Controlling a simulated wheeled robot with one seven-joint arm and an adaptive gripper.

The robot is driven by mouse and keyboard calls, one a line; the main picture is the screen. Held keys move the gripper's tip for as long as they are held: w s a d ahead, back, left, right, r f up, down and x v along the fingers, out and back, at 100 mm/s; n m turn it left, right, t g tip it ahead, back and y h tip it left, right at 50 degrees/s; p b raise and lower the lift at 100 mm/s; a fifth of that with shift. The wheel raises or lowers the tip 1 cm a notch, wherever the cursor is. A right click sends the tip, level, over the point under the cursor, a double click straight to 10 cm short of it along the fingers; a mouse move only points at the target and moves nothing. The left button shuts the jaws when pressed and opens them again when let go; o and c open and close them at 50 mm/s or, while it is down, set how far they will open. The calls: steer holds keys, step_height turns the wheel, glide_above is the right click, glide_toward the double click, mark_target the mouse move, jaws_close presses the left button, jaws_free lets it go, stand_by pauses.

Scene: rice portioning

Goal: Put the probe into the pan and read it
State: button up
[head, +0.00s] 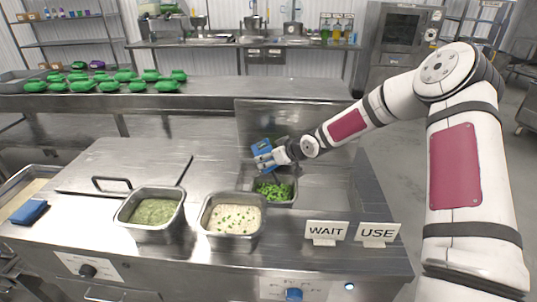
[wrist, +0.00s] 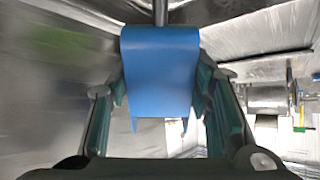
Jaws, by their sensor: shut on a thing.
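My gripper (head: 279,155) is shut on the blue probe (head: 262,150), above the back of the counter. In the wrist view the blue probe body (wrist: 160,72) sits between the two green fingers, with a thin metal stem (wrist: 160,12) running off the top edge. The stem's tip and any reading cannot be seen. Just below the gripper is a small pan of chopped greens (head: 274,204). In front are a pan with a pale, green-flecked filling (head: 233,245) and a pan of green puree (head: 152,233). I cannot tell whether the stem touches any food.
A WAIT sign (head: 326,231) and a USE sign (head: 377,233) stand at the counter's front right. A handled metal lid (head: 140,165) covers the left, with a blue cloth (head: 29,212) beside it. An upright metal panel (head: 300,122) stands behind the gripper.

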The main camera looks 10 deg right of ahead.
mark_target(266, 151)
steer(key=shift+f+b, duration=1.05)
steer(key=shift+f, duration=3.45)
stand_by(1.4)
steer(key=shift+r+p, duration=1.5)
steer(key=shift+r, duration=4.6)
